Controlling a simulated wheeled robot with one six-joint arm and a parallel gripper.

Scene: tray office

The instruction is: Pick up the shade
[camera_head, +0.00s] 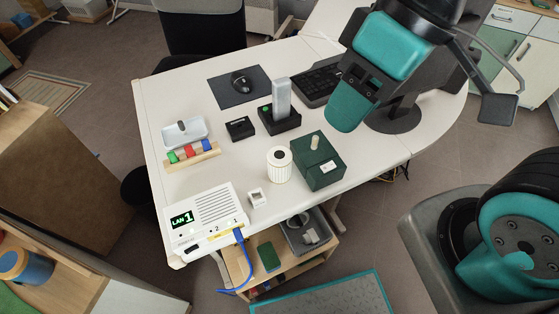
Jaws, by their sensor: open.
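The shade appears to be the white ribbed cylinder (279,165) with a round opening in its top, standing upright near the front middle of the desk. My gripper (424,108) is at the upper right, seen close to the camera. It is open, its parts spread wide, and it looks empty. It is well apart from the shade, above the right part of the desk. It hides part of the desk's back right, including most of what stands on the round black base there.
Right beside the shade is a dark green box (318,163) with a peg. A small white square block (258,198) and a white LAN box (205,220) lie in front. Behind are a black holder (281,122), a small black box (240,128) and coloured pieces (189,152).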

